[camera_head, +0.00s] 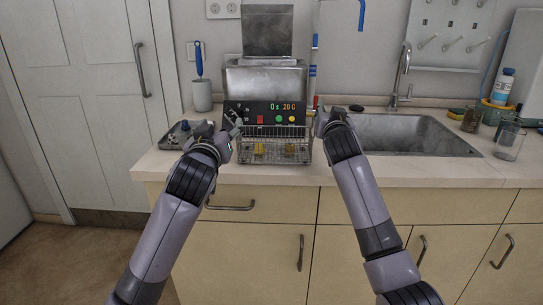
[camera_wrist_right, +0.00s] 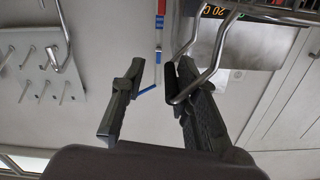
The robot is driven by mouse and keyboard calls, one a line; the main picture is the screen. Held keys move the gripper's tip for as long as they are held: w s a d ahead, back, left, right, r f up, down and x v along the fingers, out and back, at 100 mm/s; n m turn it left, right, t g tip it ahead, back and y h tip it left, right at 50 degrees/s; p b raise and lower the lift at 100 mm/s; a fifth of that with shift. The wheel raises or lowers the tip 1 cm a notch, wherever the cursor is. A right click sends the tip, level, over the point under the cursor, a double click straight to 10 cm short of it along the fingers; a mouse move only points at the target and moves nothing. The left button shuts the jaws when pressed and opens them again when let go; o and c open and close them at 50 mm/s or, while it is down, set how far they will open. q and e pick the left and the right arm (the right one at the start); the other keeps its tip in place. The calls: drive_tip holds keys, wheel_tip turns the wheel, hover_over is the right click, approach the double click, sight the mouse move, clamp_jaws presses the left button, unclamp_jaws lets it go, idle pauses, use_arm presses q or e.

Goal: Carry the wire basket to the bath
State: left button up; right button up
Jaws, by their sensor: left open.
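The wire basket (camera_head: 272,152) stands on the counter in front of the bath, with small yellow pieces inside. The bath (camera_head: 265,82) is a steel box with a lit display and raised lid. My left gripper (camera_head: 234,128) is open at the basket's left side, near its upper rim. My right gripper (camera_head: 318,120) is at the basket's right side. In the right wrist view the right gripper (camera_wrist_right: 158,75) has its fingers apart. The basket's bent wire handle (camera_wrist_right: 212,70) overlaps one finger there; I cannot tell whether they touch.
A steel tray (camera_head: 172,141) with small items lies left of the basket, near a grey holder (camera_head: 202,96) with a blue-handled brush. The sink (camera_head: 410,135) and tap (camera_head: 402,75) are to the right. Glass jars (camera_head: 509,142) stand at the far right. The counter's front edge is close.

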drive_tip(key=o, duration=0.8)
drive_tip(key=s, duration=1.2)
drive_tip(key=shift+a, duration=0.15)
